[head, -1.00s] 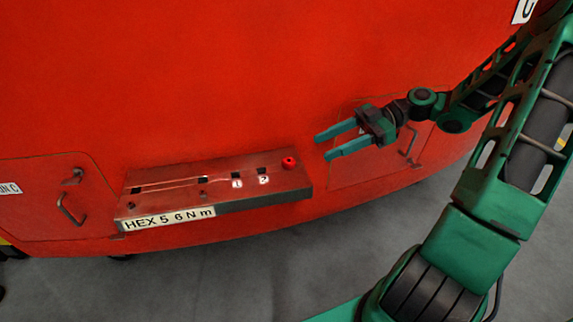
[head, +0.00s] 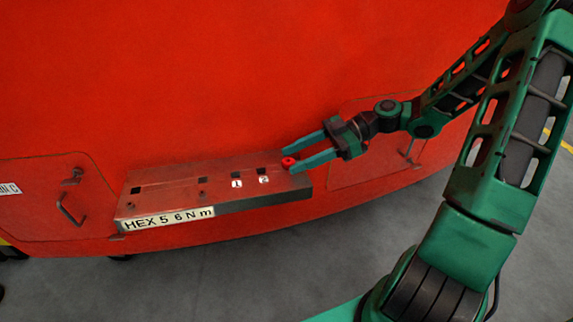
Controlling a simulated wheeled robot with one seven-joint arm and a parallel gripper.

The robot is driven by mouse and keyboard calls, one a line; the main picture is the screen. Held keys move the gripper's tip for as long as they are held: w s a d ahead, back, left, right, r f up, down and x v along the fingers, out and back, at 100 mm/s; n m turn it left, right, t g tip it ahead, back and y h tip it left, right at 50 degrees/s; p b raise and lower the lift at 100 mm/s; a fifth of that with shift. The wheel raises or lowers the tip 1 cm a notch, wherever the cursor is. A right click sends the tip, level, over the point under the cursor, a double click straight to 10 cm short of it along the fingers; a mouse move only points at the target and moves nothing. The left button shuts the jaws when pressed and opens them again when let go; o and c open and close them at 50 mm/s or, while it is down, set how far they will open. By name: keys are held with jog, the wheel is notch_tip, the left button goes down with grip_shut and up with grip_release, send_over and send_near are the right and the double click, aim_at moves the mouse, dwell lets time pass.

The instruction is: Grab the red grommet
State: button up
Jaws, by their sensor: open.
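The small red grommet (head: 288,162) sits at the right end of the metal shelf (head: 160,202), on its top face. My gripper (head: 288,158) is open, with its two green fingers pointing left. The fingertips are at the grommet, one finger on its far side and one on its near side in the picture. I cannot tell whether either finger touches it. The near fingertip hides a little of the shelf beside the grommet.
The shelf has several square holes, marks 1 (head: 237,183) and 2 (head: 264,179), and a label reading HEX 5 6 N m (head: 168,219). The red nosecone wall (head: 200,80) rises behind it. A hatch with a handle (head: 70,208) is at left. Grey floor (head: 240,275) is clear in front.

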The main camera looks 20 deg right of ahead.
jog(key=c, duration=1.1)
jog(key=shift+r, duration=0.1)
